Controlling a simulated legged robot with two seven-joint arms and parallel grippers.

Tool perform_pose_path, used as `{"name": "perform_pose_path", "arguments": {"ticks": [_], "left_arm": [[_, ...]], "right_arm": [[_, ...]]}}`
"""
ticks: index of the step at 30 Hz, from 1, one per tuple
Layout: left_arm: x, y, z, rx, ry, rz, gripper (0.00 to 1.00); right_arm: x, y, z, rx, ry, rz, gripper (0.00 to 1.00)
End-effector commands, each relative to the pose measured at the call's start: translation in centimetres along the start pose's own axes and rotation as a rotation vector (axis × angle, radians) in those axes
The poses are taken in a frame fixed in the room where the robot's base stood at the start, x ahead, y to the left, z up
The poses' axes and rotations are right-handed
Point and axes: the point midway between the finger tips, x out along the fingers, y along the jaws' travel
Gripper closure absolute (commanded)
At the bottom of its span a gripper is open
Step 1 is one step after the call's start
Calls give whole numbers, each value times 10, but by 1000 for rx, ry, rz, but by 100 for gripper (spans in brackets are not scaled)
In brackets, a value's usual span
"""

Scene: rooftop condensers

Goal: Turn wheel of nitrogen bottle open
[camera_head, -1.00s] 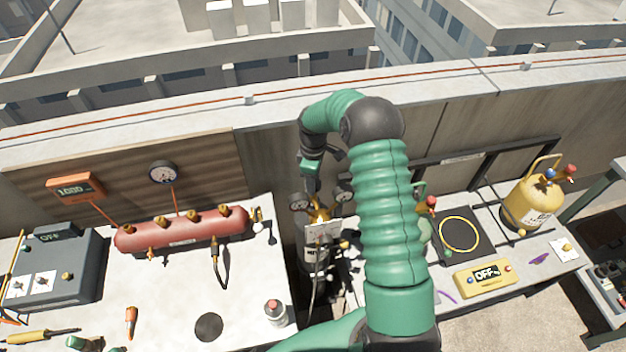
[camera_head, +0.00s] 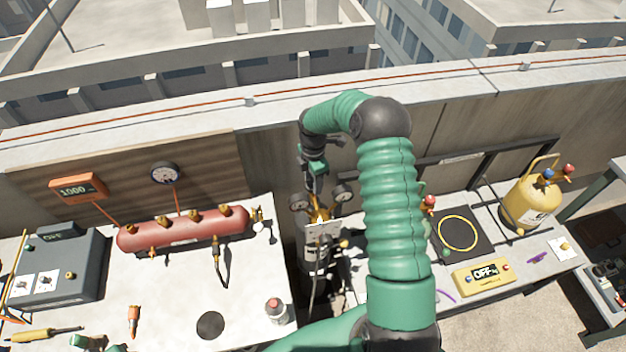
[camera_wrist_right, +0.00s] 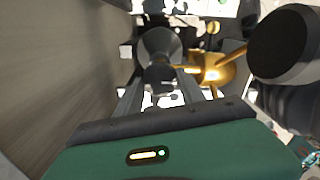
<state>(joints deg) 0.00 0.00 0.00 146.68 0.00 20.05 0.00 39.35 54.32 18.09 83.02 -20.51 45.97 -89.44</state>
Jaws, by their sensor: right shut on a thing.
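The nitrogen bottle (camera_head: 316,258) stands upright in the gap between the two tables, with a white label plate (camera_head: 322,231) and brass fittings at its top. Two round gauges flank the top, one on the left (camera_head: 299,202) and one on the right (camera_head: 343,194). My right gripper (camera_head: 318,198) comes down from above onto the bottle's top. In the right wrist view its fingers (camera_wrist_right: 167,85) are shut around the dark wheel (camera_wrist_right: 160,48), beside the brass regulator (camera_wrist_right: 218,70). The wheel is hidden in the head view. My left gripper is not in view.
The left table holds a red manifold cylinder (camera_head: 183,231) and a grey case (camera_head: 58,270). The right table holds a black scale (camera_head: 459,236), a yellow OFF box (camera_head: 483,278) and a yellow cylinder (camera_head: 530,205). A concrete parapet (camera_head: 270,150) runs close behind the bottle.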

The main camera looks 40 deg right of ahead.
Motion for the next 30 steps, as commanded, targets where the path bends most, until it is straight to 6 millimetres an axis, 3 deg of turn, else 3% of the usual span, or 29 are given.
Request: {"name": "perform_pose_path", "arguments": {"ticks": [16,17,18,21,30], "left_arm": [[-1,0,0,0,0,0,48],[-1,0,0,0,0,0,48],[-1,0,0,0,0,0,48],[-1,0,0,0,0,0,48],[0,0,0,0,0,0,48]], "right_arm": [[-4,5,1,-29,-4,16,95],[-4,5,2,-29,-4,16,52],[-4,5,1,-29,-4,15,46],[-3,4,1,-28,-3,11,33],[-2,1,1,-27,-1,5,33]]}}
